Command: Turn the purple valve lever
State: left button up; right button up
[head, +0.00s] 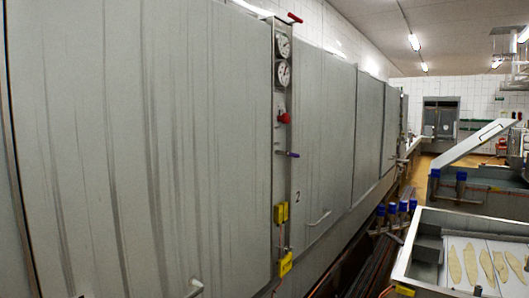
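The purple valve lever (292,154) is a small bar sticking out to the right from a narrow vertical steel control panel (282,185). The panel stands between large grey metal doors. A red knob (285,118) sits above the lever, and two round gauges (283,46) are higher up. Neither of my grippers shows in the head view, so nothing is seen touching the lever.
Large grey doors (150,150) fill the left side, with a handle (319,218) on one. Yellow boxes (281,212) sit low on the panel. A steel tray (425,275) holding pale flat pieces (470,262) stands at lower right. Floor shows at the far right.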

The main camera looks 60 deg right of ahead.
aim_at(281, 152)
jog(key=z, duration=2)
